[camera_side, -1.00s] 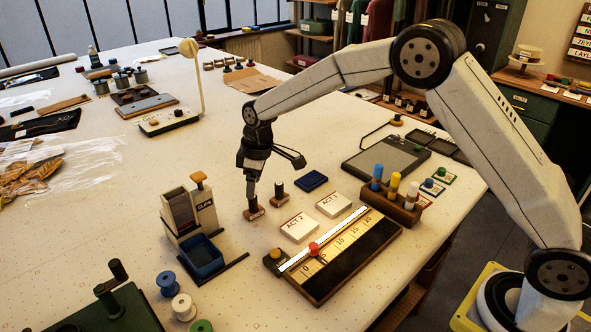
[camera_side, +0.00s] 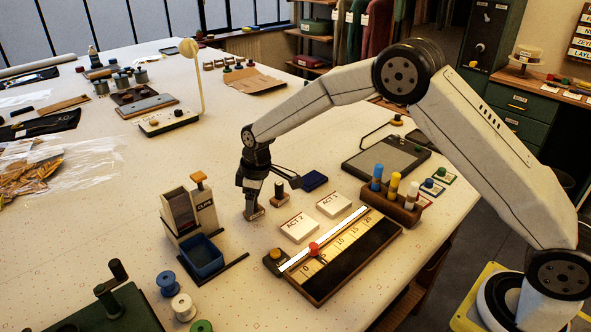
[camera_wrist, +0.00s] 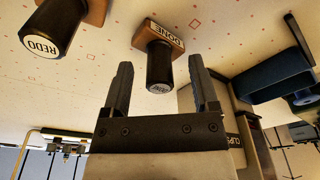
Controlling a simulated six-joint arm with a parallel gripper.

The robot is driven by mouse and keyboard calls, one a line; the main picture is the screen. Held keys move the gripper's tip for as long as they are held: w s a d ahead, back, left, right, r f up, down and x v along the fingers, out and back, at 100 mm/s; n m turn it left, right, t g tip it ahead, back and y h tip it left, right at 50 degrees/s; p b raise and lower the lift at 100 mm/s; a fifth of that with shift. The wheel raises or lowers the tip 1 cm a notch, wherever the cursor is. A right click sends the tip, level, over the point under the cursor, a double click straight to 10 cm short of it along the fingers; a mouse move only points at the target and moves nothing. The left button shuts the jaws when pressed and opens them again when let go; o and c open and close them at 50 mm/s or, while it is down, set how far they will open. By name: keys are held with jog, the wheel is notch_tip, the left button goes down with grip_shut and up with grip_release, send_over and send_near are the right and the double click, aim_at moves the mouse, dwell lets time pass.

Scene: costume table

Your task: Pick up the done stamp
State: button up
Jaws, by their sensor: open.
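The done stamp (camera_wrist: 158,58) has a dark round handle and a brown wooden base lettered DONE. In the wrist view its handle end lies between the two fingers of my gripper (camera_wrist: 160,63), with space on both sides. My gripper is open and holds nothing. In the side view my gripper (camera_side: 250,203) points down over the done stamp, and mostly the stamp's wooden base (camera_side: 256,213) shows there. The rest of the stamp is hidden by the gripper.
The redo stamp (camera_wrist: 55,25) stands close beside it, also in the side view (camera_side: 279,192). A blue ink pad (camera_side: 314,180) lies behind. The clips dispenser (camera_side: 203,212) stands to the left. ACT 2 (camera_side: 299,227) and ACT 1 (camera_side: 334,204) blocks lie to the right.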

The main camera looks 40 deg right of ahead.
grip_shut()
jog(key=shift+r, duration=0.15)
jog(key=shift+r, duration=0.45)
notch_tip(320, 180, up, 2)
jog(key=s+d+r, duration=0.2)
jog(key=s+r, duration=0.8)
jog(key=s, duration=0.3)
jog(key=shift+s, duration=0.4)
